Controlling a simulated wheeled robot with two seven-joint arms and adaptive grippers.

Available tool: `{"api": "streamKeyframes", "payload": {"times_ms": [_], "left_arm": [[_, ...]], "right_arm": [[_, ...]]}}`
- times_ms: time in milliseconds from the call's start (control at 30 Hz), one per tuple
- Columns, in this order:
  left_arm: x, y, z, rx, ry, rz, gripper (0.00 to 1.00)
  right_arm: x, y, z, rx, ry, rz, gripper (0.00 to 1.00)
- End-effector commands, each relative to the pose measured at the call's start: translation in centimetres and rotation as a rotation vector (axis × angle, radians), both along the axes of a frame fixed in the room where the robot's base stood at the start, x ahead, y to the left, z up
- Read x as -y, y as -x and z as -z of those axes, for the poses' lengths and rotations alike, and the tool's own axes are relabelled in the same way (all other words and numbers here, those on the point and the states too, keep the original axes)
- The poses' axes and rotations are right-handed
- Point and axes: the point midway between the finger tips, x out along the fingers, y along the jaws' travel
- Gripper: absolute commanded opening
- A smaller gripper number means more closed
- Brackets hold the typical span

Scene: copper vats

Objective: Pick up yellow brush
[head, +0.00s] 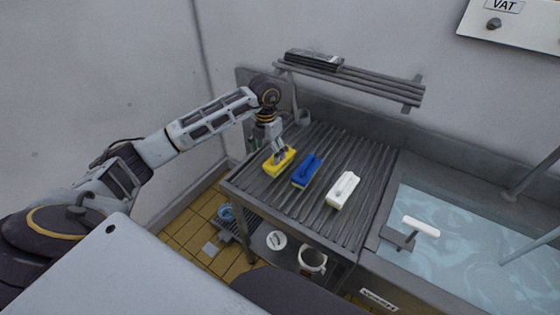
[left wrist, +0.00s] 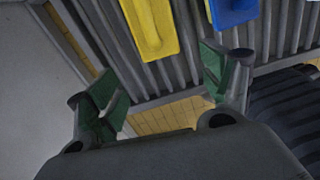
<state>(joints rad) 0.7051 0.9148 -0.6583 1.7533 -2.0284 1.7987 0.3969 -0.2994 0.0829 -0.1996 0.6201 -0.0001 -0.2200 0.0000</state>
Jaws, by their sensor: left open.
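The yellow brush (head: 279,163) lies on the ribbed grey draining board, leftmost in a row of three brushes in the head view. My left gripper (head: 279,156) is right at it, from above, and covers part of its top there. In the left wrist view the yellow brush (left wrist: 152,28) shows at the top, beyond the fingertips. The open left gripper (left wrist: 155,75) has its two green-padded fingers spread wide, with nothing between them. I cannot tell whether any finger touches the brush. My right gripper is not in view.
A blue brush (head: 307,170) lies close to the right of the yellow one, and a white brush (head: 343,189) lies further right. The draining board (head: 322,218) adjoins a water-filled sink (head: 465,270). A slatted shelf (head: 375,86) is on the wall behind. A white mug (head: 312,262) stands below.

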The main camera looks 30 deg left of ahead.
Motion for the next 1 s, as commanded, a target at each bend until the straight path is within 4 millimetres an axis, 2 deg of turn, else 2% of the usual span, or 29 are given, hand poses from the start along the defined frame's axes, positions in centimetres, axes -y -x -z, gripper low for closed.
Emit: {"api": "streamKeyframes", "payload": {"times_ms": [200,400,1000], "left_arm": [[0.0,0.0,2.9,-0.002,0.001,-0.001,0.8],[0.0,0.0,4.6,0.0,0.001,0.0,0.8],[0.0,0.1,5.6,-0.001,0.001,-0.001,0.8]], "right_arm": [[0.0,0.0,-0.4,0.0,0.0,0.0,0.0],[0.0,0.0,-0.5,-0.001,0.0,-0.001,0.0],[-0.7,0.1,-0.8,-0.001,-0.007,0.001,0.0]]}}
